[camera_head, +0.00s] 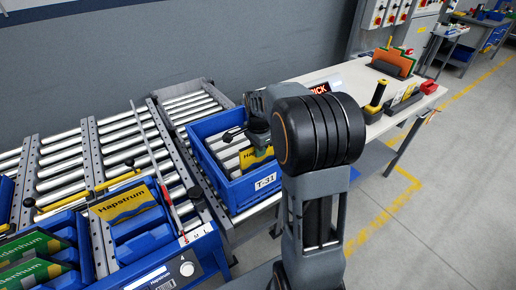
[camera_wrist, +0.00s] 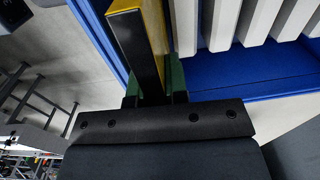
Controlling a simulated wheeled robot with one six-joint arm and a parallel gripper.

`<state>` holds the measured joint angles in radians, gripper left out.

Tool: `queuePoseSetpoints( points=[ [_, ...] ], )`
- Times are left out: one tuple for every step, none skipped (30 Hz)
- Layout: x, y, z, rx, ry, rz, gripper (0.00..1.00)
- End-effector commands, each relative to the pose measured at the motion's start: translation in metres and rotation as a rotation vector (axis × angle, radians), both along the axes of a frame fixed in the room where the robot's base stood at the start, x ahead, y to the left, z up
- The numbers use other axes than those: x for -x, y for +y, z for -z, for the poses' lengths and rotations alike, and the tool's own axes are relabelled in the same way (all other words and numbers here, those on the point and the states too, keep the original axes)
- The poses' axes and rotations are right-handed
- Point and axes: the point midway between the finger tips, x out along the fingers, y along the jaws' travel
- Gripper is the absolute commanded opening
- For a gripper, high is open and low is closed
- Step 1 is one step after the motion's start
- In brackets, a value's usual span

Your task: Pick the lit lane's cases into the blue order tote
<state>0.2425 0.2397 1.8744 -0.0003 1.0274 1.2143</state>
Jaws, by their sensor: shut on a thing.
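My gripper (camera_head: 257,132) is over the blue order tote (camera_head: 256,187), labelled T-31, partly hidden behind my arm. In the wrist view, its green-tipped fingers (camera_wrist: 156,85) are shut on a yellow case with a dark edge (camera_wrist: 142,45). That held case (camera_head: 256,159) shows inside the tote outline in the head view; whether it touches the bottom is unclear. Pale upright slabs or ribs (camera_wrist: 250,20) are beside it in the tote. Another yellow Hapstrum case (camera_head: 122,205) lies tilted at the front of a blue-ended lane, by a round pale button (camera_head: 187,269).
Green cases (camera_head: 32,262) lie in the lane at the lower left. Roller lanes (camera_head: 100,150) spread behind. Floor at right is clear.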

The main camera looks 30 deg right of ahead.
Motion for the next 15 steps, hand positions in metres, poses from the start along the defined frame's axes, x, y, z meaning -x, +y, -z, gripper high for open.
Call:
queuePoseSetpoints(
  points=[
    [0.000, 0.000, 0.004, 0.000, 0.000, 0.000, 0.00],
    [0.000, 0.000, 0.005, 0.000, 0.000, 0.000, 0.00],
    [0.000, 0.000, 0.006, 0.000, 0.000, 0.000, 0.00],
    [0.000, 0.000, 0.008, 0.000, 0.001, 0.000, 0.00],
    [0.000, 0.000, 0.009, 0.000, 0.001, 0.000, 0.00],
    [0.000, 0.000, 0.010, 0.000, 0.001, 0.000, 0.00],
    [0.000, 0.000, 0.012, 0.000, 0.001, 0.000, 0.00],
    [0.000, 0.000, 0.013, 0.000, 0.001, 0.000, 0.00],
    [0.000, 0.000, 0.014, 0.000, 0.001, 0.000, 0.00],
    [0.000, 0.000, 0.016, 0.000, 0.001, 0.000, 0.00],
    [0.000, 0.000, 0.017, 0.000, 0.001, 0.000, 0.00],
    [0.000, 0.000, 0.018, 0.000, 0.000, 0.000, 0.00],
    [0.000, 0.000, 0.020, 0.000, 0.000, 0.000, 0.00],
    [0.000, 0.000, 0.021, 0.000, 0.000, 0.000, 0.00],
    [0.000, 0.000, 0.022, 0.000, 0.000, 0.000, 0.00]
  ],
)
